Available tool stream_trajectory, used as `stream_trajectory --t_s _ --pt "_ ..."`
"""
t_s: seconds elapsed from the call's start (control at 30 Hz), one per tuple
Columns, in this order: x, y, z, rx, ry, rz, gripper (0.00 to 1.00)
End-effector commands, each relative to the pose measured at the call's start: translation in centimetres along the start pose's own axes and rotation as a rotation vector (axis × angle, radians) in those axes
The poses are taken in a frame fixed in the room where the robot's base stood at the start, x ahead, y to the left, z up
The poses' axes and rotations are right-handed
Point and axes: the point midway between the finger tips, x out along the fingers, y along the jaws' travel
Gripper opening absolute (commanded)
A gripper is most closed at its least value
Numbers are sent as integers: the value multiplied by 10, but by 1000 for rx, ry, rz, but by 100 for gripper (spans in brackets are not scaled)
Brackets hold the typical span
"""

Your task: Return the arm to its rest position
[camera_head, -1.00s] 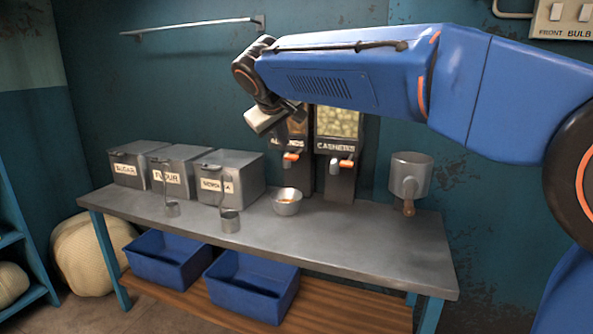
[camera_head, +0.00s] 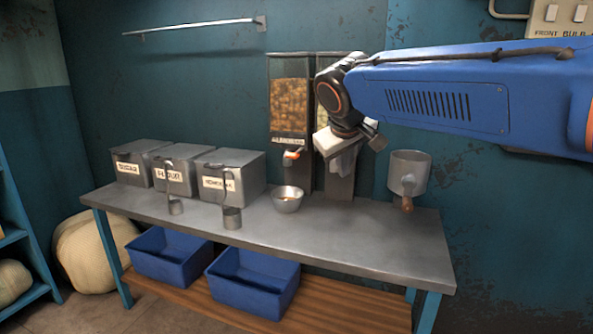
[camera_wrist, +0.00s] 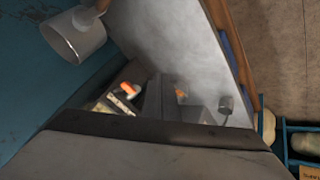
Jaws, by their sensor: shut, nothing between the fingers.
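My blue arm (camera_head: 440,95) reaches in from the right, above the right part of the metal table. My gripper (camera_head: 345,162) hangs in front of the right-hand dispenser and hides most of it. It is shut and holds nothing. In the wrist view, the dark gripper body (camera_wrist: 160,140) fills the lower part, and its fingers point toward the table area. The gripper is above the table top and appears apart from everything there.
The metal table (camera_head: 340,235) holds three labelled bins (camera_head: 232,178), small scoops, a metal bowl (camera_head: 287,199) and a grey pot (camera_head: 408,172). Blue crates (camera_head: 253,283) sit below. The table's front right is clear.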

Motion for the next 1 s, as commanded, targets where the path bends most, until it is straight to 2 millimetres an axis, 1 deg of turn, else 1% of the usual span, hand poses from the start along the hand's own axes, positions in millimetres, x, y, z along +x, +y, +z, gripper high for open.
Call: stream_trajectory --t_s 0.03,0.13,0.17,0.2,0.27,0.3,0.37,0.4,0.47,0.5,0.57,0.6,0.67,0.7,0.8,0.83,0.9,1.0 --pt "-1 10 28 28 -16 -7 0" --pt "1 21 77 77 -48 -28 0" --pt "2 23 92 92 -56 -35 0" --pt "2 25 111 111 -68 -44 0" --pt "3 27 141 142 -84 -56 0" --pt "4 28 160 163 -95 -64 0" --pt "4 27 190 195 -109 -76 0" --pt "5 25 209 217 -119 -85 0" --pt "6 22 237 251 -130 -96 0" --pt "7 19 256 274 -138 -104 0" --pt "9 12 283 307 -149 -116 0" --pt "11 8 302 330 -156 -123 0" --pt "13 0 327 365 -166 -134 0" --pt "15 -6 343 389 -171 -142 0" --pt "19 -20 377 436 -182 -157 0" --pt "20 -24 385 449 -183 -160 0" --pt "23 -32 400 473 -187 -167 0" --pt "26 -40 414 495 -190 -174 0"
